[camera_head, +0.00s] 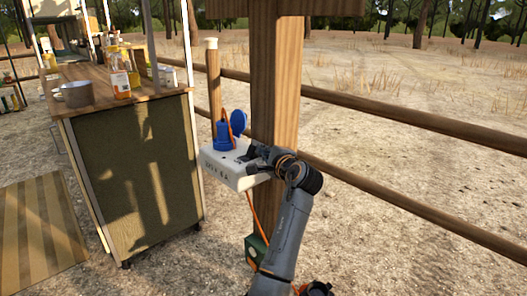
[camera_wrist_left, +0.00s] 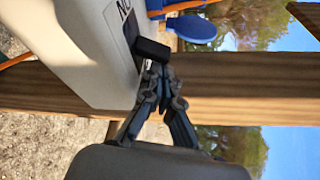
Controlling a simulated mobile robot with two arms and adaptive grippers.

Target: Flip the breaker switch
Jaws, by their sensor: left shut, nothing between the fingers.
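The breaker box is a pale box (camera_head: 228,167) mounted on a thick wooden post, and it fills the upper left of the left wrist view (camera_wrist_left: 85,50). A black switch block (camera_wrist_left: 152,48) sticks out beside a dark label with partly visible lettering. My left gripper (camera_head: 256,156) is at the post-side end of the box. In the left wrist view my left gripper (camera_wrist_left: 160,74) is shut and empty, its fingertips right at the switch block; I cannot tell whether they touch. The gripper partly hides the switch in the head view.
A blue socket with an open round lid (camera_head: 238,123) and an orange cable sit on the box. The wooden post (camera_head: 276,80) stands behind it. Wooden rails (camera_head: 420,120) run right; open dirt lies around.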

